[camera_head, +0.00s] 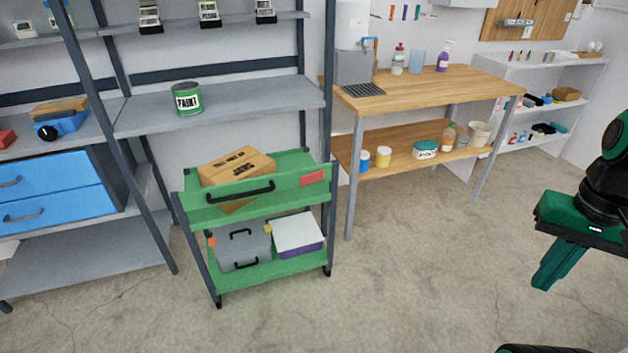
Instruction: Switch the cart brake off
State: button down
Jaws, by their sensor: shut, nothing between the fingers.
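A green two-tier cart (318,213) stands on the floor left of centre, in front of grey shelving. It has dark posts, a black handle (240,193) on its near side and a red patch (312,178) at the right of its upper tray wall. Its small dark wheels (327,271) touch the floor; I cannot make out which part is the brake. My gripper (543,285), green and black, hangs at the right, well apart from the cart. Its fingers are shut and empty, pointing down and left.
Brown boxes (236,166) lie in the cart's upper tray; a grey case (241,247) and a white-lidded purple box (298,237) sit below. A wooden workbench (430,93) stands behind right. Concrete floor (420,270) is clear between the cart and my gripper.

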aim_at(312, 178)
jog(key=z, duration=0.05)
jog(key=i, duration=1)
jog(key=u, duration=0.05)
